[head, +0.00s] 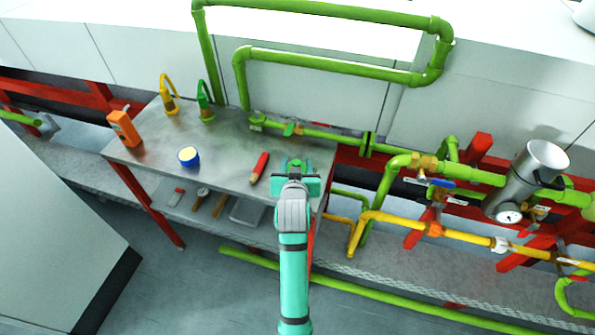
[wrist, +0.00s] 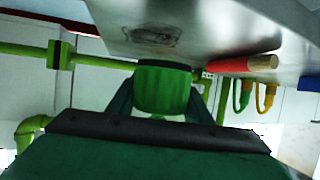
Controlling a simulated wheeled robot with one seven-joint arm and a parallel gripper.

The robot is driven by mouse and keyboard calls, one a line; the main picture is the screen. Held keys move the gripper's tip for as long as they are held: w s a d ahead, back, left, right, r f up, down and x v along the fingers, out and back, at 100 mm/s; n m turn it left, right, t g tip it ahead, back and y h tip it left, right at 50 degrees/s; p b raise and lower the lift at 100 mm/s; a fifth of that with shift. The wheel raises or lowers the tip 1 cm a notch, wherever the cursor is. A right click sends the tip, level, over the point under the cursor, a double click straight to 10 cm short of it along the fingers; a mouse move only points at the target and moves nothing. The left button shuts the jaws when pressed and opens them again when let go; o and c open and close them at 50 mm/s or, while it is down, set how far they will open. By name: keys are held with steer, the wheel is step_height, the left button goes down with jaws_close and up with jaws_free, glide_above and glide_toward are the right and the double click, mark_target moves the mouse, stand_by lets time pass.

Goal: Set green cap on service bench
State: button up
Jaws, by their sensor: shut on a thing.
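The green cap (wrist: 163,90) sits between the fingers of my gripper (wrist: 160,104) in the wrist view, and the jaws are shut on it. In the head view the cap (head: 295,165) shows just beyond my gripper (head: 297,183), over the right end of the service bench (head: 225,155). The bench is a grey metal table with red legs. In the wrist view the bench top (wrist: 215,25) appears at the top of the picture, close to the cap. I cannot tell whether the cap touches the bench. Part of the cap is hidden by my gripper.
On the bench lie a red stick (head: 260,167) left of my gripper, a blue-and-yellow tin (head: 188,156), an orange box (head: 123,128), and yellow (head: 168,96) and green (head: 204,103) hooked items. Green pipes run behind; yellow pipes and a gauge (head: 509,216) stand right.

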step_height(320, 180, down, 4)
steer(key=shift+a+r, duration=0.15)
steer(key=shift+r, duration=0.05)
steer(key=shift+d, duration=0.55)
steer(key=shift+f, duration=0.1)
steer(key=o, duration=1.1)
steer(key=shift+a, duration=0.15)
steer(key=shift+a, duration=0.1)
